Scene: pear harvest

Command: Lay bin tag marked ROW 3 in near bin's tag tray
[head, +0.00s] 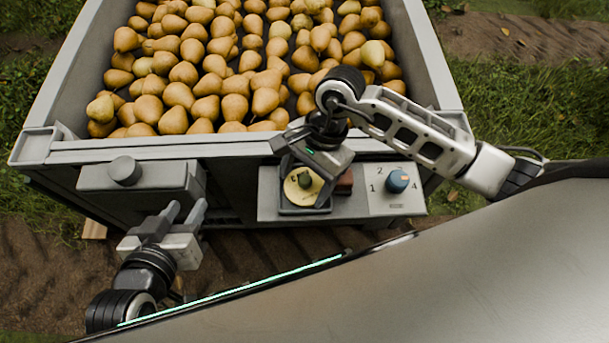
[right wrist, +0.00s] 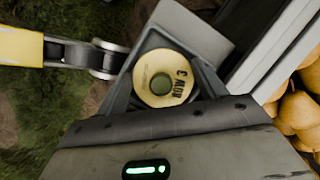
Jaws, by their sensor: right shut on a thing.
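The bin tag (head: 296,194) is a round, pale yellow disc with a dark centre. In the right wrist view the tag (right wrist: 149,92) reads ROW 3. My right gripper (head: 307,180) is shut on the tag, its fingers pointing down. The tag lies over or in the square grey tag tray (head: 303,211) on the bin's front ledge; I cannot tell whether it touches the tray floor. The tray also shows around the tag in the right wrist view (right wrist: 150,47).
The grey bin (head: 215,152) is full of pears (head: 205,85). Beside the tray are a reddish-brown block (head: 344,184) and a panel with a blue dial (head: 397,181) numbered 1 to 4. A grey box with a round knob (head: 125,170) stands at left. Grass and soil surround the bin.

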